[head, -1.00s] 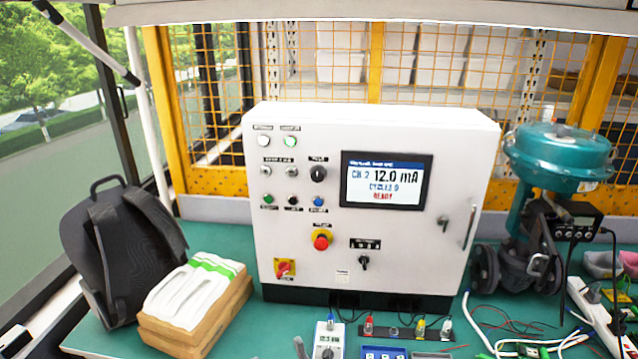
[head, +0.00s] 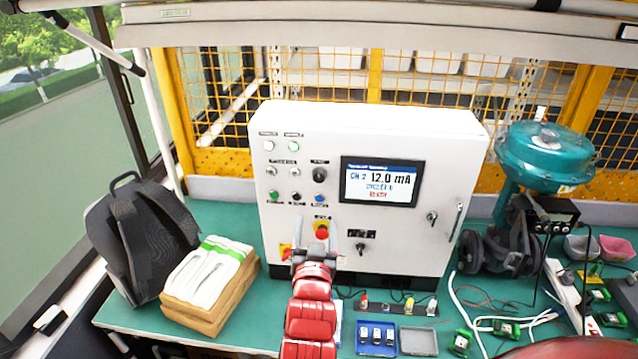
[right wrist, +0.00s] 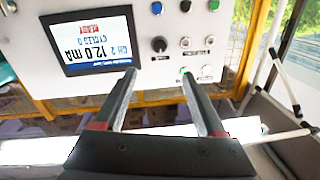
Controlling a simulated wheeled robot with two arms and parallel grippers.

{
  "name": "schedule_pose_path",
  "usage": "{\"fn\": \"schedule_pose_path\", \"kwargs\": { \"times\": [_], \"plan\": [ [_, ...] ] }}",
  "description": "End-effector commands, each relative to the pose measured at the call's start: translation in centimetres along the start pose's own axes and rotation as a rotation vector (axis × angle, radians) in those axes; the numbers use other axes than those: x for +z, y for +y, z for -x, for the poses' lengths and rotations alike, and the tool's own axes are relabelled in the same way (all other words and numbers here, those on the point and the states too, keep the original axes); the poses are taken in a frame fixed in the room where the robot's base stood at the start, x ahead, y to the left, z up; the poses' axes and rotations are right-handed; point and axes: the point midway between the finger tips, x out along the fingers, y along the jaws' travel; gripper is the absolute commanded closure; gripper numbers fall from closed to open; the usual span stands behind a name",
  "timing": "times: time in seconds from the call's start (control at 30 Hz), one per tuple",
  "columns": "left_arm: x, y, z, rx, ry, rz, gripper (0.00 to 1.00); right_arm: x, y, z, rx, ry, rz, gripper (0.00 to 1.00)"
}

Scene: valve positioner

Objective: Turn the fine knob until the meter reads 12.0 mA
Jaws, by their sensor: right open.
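The white control cabinet (head: 400,245) stands on the bench. Its screen (head: 380,182) reads "CH 2 12.0 mA"; the screen also shows upside down in the right wrist view (right wrist: 88,40). A black round knob (head: 319,174) is on the panel left of the screen, and a smaller black switch (head: 361,247) is lower down. The labels are too small to read, so I cannot tell which is the fine knob. My right gripper (head: 318,235) is open and empty before the lower left panel, over the red emergency button. It also shows in the right wrist view (right wrist: 158,72).
A backpack (head: 140,235) and a box with white gloves (head: 208,285) stand left. A green valve actuator (head: 545,155) stands right. A blue tray (head: 377,338), a grey tray (head: 418,341) and coloured terminals lie in front. My right arm hides the bench at front centre.

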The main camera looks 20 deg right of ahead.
Motion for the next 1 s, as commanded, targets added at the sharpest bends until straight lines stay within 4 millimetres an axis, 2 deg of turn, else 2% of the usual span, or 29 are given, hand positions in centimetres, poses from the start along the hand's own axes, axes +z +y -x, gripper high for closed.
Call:
{"fn": "schedule_pose_path", "kwargs": {
  "times": [0.03,0.43,0.53,0.63,1.0],
  "plan": [
    [0.3,0.1,1.7,0.0,0.0,0.0,0.2,0.9,0.1,-0.3,0.0,0.004,-0.001,0.27],
    [1.6,0.5,9.3,0.0,0.0,0.0,0.2,0.7,0.3,-2.3,0.0,0.012,0.0,0.27],
    [1.7,0.5,10.0,0.0,0.0,0.0,0.2,0.3,0.5,-5.1,0.005,0.009,0.005,0.27],
    [1.4,0.4,8.2,0.0,0.0,0.0,0.2,-0.6,0.3,-7.3,0.005,0.002,0.006,0.27],
    [1.0,0.3,5.7,0.0,0.0,0.0,0.2,-0.4,0.2,-14.0,0.001,0.001,0.006,0.27]
  ]
}}
